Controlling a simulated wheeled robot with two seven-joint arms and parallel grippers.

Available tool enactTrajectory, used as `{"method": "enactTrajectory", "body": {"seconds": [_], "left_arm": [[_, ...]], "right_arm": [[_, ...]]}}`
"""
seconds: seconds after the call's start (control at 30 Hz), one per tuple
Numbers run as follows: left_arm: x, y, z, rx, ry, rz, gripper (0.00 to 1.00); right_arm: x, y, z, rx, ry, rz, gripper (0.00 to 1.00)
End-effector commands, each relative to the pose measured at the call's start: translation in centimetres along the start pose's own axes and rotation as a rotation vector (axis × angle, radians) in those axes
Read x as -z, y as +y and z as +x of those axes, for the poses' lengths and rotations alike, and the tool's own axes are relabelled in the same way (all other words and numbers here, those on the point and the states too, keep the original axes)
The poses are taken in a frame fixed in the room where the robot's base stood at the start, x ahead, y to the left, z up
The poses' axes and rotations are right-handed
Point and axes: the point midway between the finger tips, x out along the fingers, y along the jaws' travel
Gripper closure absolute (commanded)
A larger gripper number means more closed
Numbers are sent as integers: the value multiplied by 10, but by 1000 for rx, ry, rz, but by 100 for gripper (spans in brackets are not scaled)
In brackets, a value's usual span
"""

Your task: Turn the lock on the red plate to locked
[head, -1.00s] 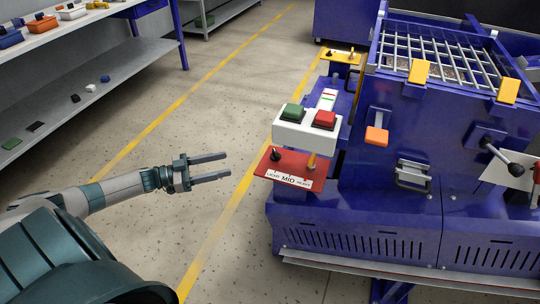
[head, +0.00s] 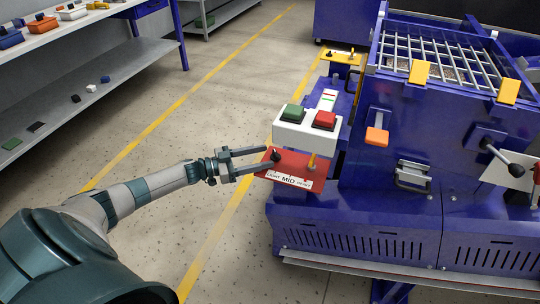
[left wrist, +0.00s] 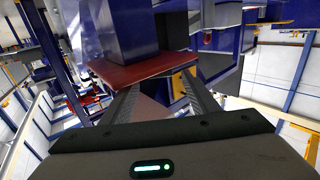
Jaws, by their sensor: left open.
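The red plate (head: 306,160) juts from the left side of the blue machine, below a white button box. A label on its front edge reads "MID" in the middle. Contact is unclear. In the left wrist view the red plate (left wrist: 140,71) lies just beyond the fingertips (left wrist: 161,81). The knob is hidden there.
The white box (head: 293,137) with green and red buttons sits close above the plate. A yellow plate (head: 345,57) with small controls lies farther back. A shelf (head: 60,85) stands at the far left. The floor between is clear.

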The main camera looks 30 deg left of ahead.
Motion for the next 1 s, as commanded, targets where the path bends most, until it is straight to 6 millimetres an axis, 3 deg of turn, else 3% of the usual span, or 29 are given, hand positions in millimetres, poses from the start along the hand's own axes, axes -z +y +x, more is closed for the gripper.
{"method": "enactTrajectory", "body": {"seconds": [0.1,0.3,0.67,0.83,1.0], "left_arm": [[1,-1,17,1,2,0,45],[0,0,31,0,1,-1,45],[0,0,33,1,0,-1,45],[0,0,33,1,0,0,86],[0,0,33,1,0,0,87]], "right_arm": [[0,0,0,0,2,0,69],[1,0,0,0,5,0,69],[1,0,1,1,5,0,69],[1,0,1,1,5,0,69],[1,0,0,1,5,0,69]]}}
